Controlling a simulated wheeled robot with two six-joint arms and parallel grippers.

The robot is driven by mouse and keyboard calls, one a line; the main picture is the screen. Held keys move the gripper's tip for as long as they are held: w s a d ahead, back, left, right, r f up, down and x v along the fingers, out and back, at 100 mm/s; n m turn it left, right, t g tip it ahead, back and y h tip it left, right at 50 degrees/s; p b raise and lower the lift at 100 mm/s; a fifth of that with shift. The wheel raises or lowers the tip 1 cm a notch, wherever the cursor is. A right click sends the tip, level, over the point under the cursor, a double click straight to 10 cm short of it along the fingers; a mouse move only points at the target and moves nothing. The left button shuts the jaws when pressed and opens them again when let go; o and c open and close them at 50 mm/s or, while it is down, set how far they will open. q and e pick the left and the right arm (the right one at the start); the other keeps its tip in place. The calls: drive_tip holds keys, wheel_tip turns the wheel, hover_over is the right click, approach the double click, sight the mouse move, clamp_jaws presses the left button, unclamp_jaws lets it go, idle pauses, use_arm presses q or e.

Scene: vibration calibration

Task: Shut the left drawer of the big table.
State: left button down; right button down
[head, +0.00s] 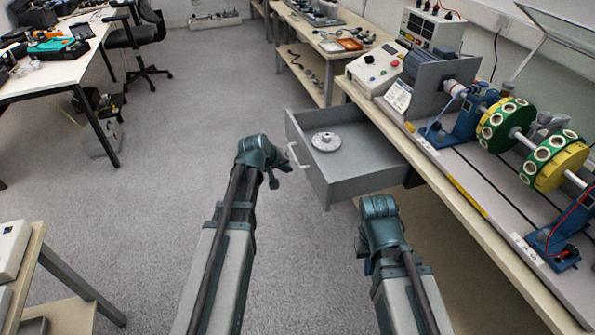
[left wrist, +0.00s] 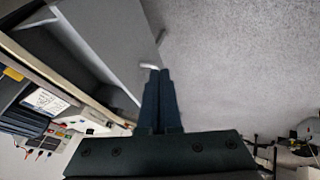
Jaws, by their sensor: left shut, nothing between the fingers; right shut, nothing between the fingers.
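The grey left drawer (head: 335,178) of the big table (head: 455,205) stands pulled out, with a white handle (head: 297,156) on its front. A round metal disc with a hub (head: 326,141) lies inside it. My left gripper (head: 274,182) is shut and empty, just left of the drawer front near the handle. In the left wrist view its closed fingers (left wrist: 158,78) end close by the handle (left wrist: 149,66), beside the grey drawer front (left wrist: 110,40); I cannot tell if they touch. My right gripper (head: 363,246) is shut and empty, below the drawer's near side.
The big table carries a rotor rig with green and yellow discs (head: 530,145) and a control box (head: 375,75). Another bench (head: 320,40) stands behind. A desk (head: 60,65) and a black chair (head: 140,40) are at the left. The floor left of the drawer is clear.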

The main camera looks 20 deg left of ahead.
sight(311, 174)
use_arm(q)
drive_tip(key=shift+w+d+f+b, duration=0.8)
drive_tip(key=shift+w+f+b, duration=0.25)
drive_tip(key=shift+w+f, duration=0.15)
drive_tip(key=shift+w+d+f+b, duration=0.85)
drive_tip(key=shift+w+f+b, duration=0.15)
drive_tip(key=shift+w+f, duration=0.2)
drive_tip(key=shift+w+d+f+b, duration=0.8)
drive_tip(key=shift+w+f+b, duration=0.25)
drive_tip(key=shift+w+f, duration=0.15)
drive_tip(key=w+d, duration=0.5)
drive_tip(key=d, duration=0.2)
drive_tip(key=w+d, duration=0.5)
drive_tip(key=d, duration=0.3)
drive_tip(key=w+d, duration=0.5)
drive_tip(key=d, duration=0.3)
drive_tip(key=shift+w, duration=0.3)
drive_tip(key=shift+s+a, duration=0.1)
